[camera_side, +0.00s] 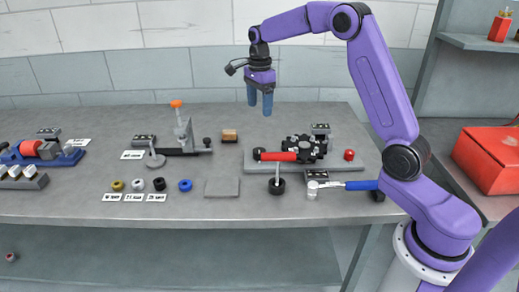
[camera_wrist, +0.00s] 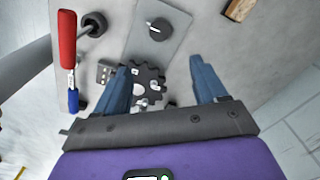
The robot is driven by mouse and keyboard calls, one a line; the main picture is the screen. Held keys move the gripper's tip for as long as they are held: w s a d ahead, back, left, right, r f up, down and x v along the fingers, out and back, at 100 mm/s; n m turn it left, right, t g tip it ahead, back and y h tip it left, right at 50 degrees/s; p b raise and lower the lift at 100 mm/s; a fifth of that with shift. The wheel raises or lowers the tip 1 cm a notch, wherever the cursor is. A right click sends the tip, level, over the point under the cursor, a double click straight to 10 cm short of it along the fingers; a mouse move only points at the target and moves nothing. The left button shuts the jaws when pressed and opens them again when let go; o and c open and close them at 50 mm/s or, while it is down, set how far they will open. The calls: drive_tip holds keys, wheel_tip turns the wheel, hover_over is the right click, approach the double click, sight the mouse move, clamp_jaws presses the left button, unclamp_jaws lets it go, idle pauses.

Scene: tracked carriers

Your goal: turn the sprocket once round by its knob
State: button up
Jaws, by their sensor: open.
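The sprocket is a dark toothed wheel (camera_side: 304,147) lying flat on a long grey base (camera_side: 255,168) at the right of the bench in the side view. A dark toothed wheel (camera_wrist: 150,72) also shows between my fingers in the wrist view, partly hidden by the left finger. I cannot tell for certain which part is its knob. A red knob (camera_side: 349,155) stands on the base to the right of the wheel. My gripper (camera_side: 260,104) is open and empty, pointing down, well above the bench and up and left of the wheel, touching nothing.
A red-handled part (camera_side: 278,156) lies just left of the wheel. A blue-handled tool (camera_side: 362,185) and a black round piece (camera_side: 277,187) lie in front of the base. An orange-topped stand (camera_side: 183,132) is further left. The space around my gripper is clear.

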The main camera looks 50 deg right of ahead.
sight(259, 150)
wheel_tip(259, 150, down, 17)
idle(0.5)
drive_tip(key=c, duration=1.1)
drive_tip(key=shift+o, duration=0.2)
